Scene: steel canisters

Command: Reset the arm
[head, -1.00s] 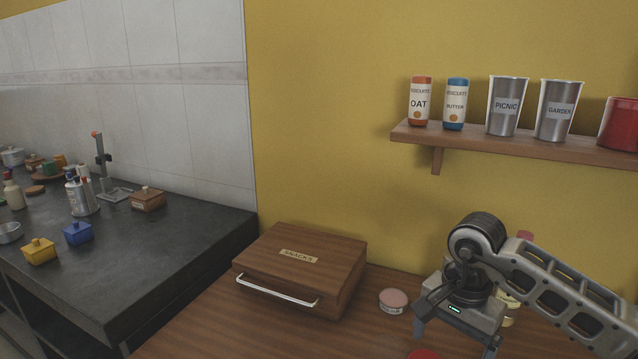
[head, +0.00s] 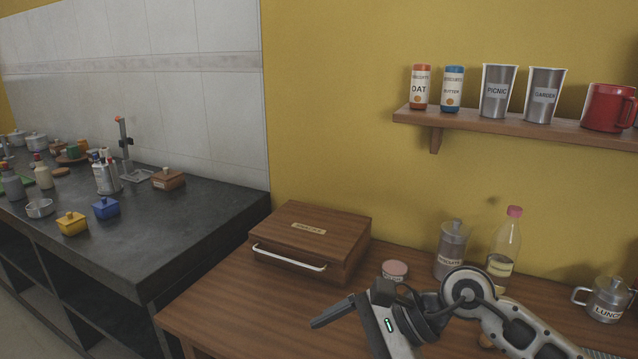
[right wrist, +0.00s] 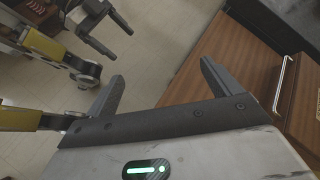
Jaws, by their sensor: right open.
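My right gripper (head: 335,314) is at the bottom of the head view, in front of the wooden box and over the near part of the wooden counter. In the right wrist view its two fingers (right wrist: 162,70) stand wide apart with nothing between them. My left gripper (right wrist: 112,30) shows only in the right wrist view, at the upper left above the tiled floor. Its fingers are apart and hold nothing visible.
A wooden box (head: 312,245) with a metal handle and a pink-topped tin (head: 395,270) stand on the counter (head: 215,315). A lidded steel canister (head: 452,250), a bottle (head: 504,250) and a LUNCH canister (head: 607,300) stand right. A shelf (head: 500,125) holds cups above.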

